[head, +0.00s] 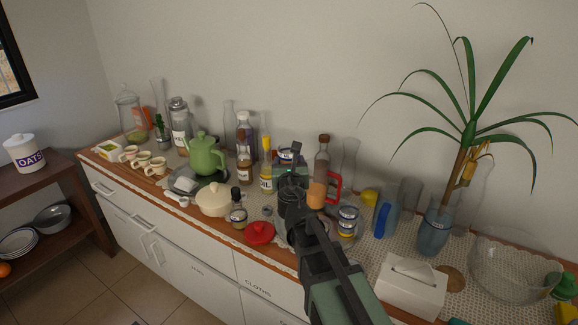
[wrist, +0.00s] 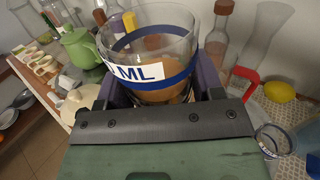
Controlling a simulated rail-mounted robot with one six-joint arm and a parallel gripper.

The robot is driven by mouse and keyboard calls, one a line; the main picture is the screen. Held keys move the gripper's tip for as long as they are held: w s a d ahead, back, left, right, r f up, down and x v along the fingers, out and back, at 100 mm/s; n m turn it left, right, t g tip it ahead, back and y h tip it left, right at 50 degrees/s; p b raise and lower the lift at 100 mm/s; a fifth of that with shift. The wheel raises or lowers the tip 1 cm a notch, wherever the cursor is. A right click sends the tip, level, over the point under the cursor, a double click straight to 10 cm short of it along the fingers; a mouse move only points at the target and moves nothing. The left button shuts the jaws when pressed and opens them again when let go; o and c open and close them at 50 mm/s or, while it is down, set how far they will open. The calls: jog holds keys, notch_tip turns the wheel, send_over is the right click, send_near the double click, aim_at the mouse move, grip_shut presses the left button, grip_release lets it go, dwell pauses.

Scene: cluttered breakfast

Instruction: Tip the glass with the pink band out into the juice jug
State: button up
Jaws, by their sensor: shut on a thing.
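My gripper (head: 293,172) is shut on a clear glass with a blue band and a white label reading "ML" (wrist: 150,72). The glass is held upright or nearly so, above the counter. Orange-brown shows inside or through its lower part; I cannot tell which. I see no pink band on it or on any other glass. A red handle (head: 334,186), perhaps of the juice jug, stands just right of my gripper, and also shows in the wrist view (wrist: 243,82). The body beside this handle is mostly hidden by my arm and the glass.
Blue-banded labelled vessels (head: 347,220) stand right of my arm. A red lid (head: 259,233), a cream pot (head: 213,202) and a green teapot (head: 206,155) lie left. Tall bottles (head: 244,150) stand behind. A tissue box (head: 411,285) and a potted plant (head: 434,235) are at right.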

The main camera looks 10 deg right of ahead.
jog(key=w+d+r+m+g+h+p, duration=0.1)
jog(key=w+d+m+g+h, duration=0.1)
jog(key=w, duration=0.5)
jog(key=w+d+r+m+g+h+p, duration=0.1)
jog(key=w+d+m+g+h, duration=0.1)
jog(key=w+d+m+h, duration=0.3)
jog(key=shift+w+d+r+h, duration=0.35)
jog(key=shift+w+d+h, duration=0.4)
jog(key=shift+w, duration=0.2)
jog(key=shift+f, duration=0.1)
